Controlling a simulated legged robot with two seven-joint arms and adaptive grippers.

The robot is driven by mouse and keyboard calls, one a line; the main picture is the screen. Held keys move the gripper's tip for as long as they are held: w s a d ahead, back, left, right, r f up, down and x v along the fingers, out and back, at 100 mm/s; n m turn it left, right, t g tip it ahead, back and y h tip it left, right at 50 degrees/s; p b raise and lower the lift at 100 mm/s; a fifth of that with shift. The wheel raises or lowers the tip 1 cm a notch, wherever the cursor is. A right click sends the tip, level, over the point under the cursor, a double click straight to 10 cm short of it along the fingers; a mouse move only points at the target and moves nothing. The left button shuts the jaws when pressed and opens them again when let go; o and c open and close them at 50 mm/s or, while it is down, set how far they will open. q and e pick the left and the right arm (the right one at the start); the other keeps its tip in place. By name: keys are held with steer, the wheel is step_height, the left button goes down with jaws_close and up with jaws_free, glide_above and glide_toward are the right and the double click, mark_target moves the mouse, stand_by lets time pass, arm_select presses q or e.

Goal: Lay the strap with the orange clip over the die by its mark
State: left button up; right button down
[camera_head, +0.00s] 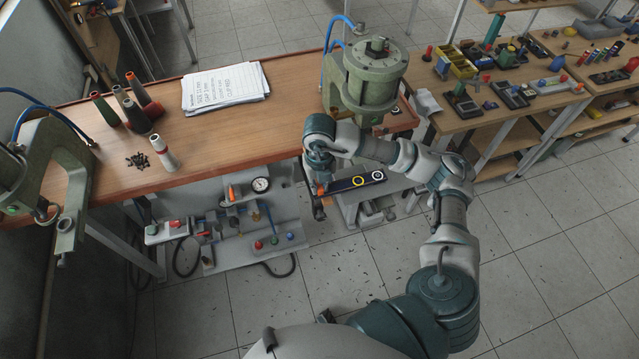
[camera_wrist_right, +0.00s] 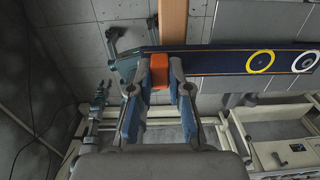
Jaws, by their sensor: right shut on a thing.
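My right gripper (camera_head: 319,183) is shut on the orange clip (camera_wrist_right: 159,71) at one end of a dark navy strap (camera_head: 343,184). The strap stretches out to the right of the gripper in the head view, in front of the bench edge. It carries a yellow ring and a white ring, both clear in the right wrist view, where the strap (camera_wrist_right: 215,62) runs across the top. The green right-hand press (camera_head: 372,75) stands just behind my right arm. I cannot make out the die or its mark; the arm hides part of the press's base. My left gripper is not in view.
Another green press (camera_head: 45,165) stands at the left. A gauge panel (camera_head: 255,205) hangs below the bench front. The floor in front is open.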

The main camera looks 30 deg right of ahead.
stand_by(0.3)
steer(key=shift+f, duration=0.1)
steer(key=shift+f+b, duration=0.15)
steer(key=shift+b, duration=0.15)
steer(key=c, duration=1)
jaws_free()
step_height(320, 180, up, 12)
steer(key=shift+f, duration=0.1)
